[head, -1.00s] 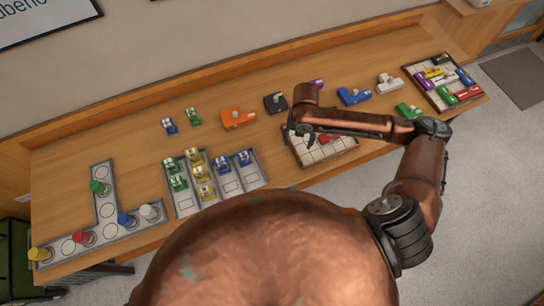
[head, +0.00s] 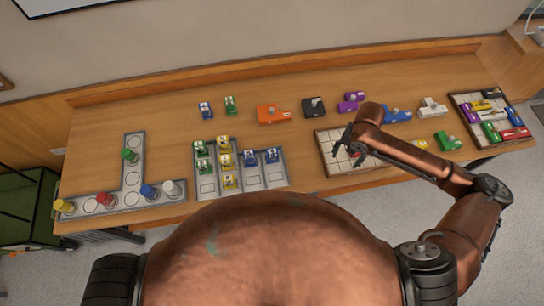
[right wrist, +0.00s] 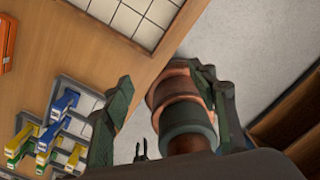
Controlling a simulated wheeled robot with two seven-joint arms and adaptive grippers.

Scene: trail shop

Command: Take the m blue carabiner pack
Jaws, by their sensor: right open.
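Several small carabiner packs stand on the wooden counter. One blue pack (head: 205,109) stands behind the grey tray, beside a green pack (head: 230,105). Two more blue packs (head: 250,158) (head: 272,155) stand in the grey tray (head: 208,187) to the right of green and yellow packs. Blue packs also show in the right wrist view (right wrist: 65,103). I cannot read any size marks. My right gripper (head: 346,147) is open and empty over the gridded board, right of the packs; its fingers show in the wrist view (right wrist: 163,80). My left gripper is not in view.
The gridded board (head: 326,143) lies under my right gripper. Orange (head: 272,115), black (head: 314,106) and purple (head: 351,101) pieces stand behind it. A T-shaped board (head: 134,178) with coloured pegs is at the left. A tray of coloured blocks (head: 490,112) is far right.

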